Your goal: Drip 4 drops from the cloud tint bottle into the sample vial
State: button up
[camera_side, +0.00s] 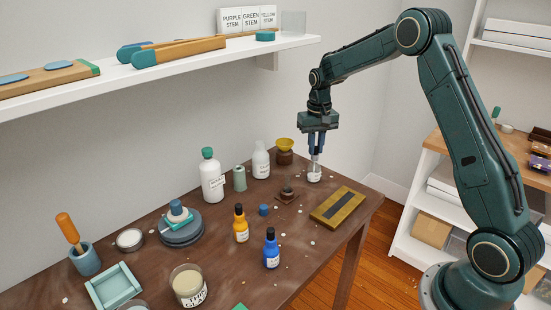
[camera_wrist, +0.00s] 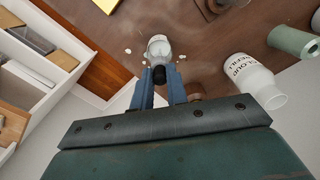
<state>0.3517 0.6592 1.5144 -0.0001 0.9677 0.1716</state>
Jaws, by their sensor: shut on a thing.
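My gripper (camera_side: 316,154) points straight down at the back right of the table. In the wrist view its blue fingers (camera_wrist: 159,84) are shut on a slim dropper with a dark end (camera_wrist: 159,74). A small pale vial (camera_side: 314,174) with a printed label stands upright directly below; it also shows in the wrist view (camera_wrist: 158,46). Its label is too small to read. Whether the dropper's tip is above or inside its mouth I cannot tell, and no drop is visible. A white bottle (camera_side: 261,161), lettered "CLOUD" in the wrist view (camera_wrist: 245,78), stands upright left of my gripper.
Close by are a brown jar with a yellow funnel (camera_side: 285,149), a dark piece on a small square base (camera_side: 287,191) and a yellow-framed block (camera_side: 339,208). Orange (camera_side: 240,225) and blue (camera_side: 271,249) dropper bottles stand nearer the front. A shelf (camera_side: 220,50) hangs above, left.

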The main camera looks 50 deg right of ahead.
jog(key=shift+r, duration=4.1)
jog(key=shift+a, duration=0.1)
jog(key=a+r, duration=0.2)
jog(key=a, duration=1)
jog(key=shift+w+r, duration=0.2)
jog(key=shift+w, duration=0.05)
jog(key=shift+d+f, duration=0.1)
jog(key=shift+f, duration=0.05)
jog(key=shift+f, duration=1.75)
jog(key=shift+f, duration=0.1)
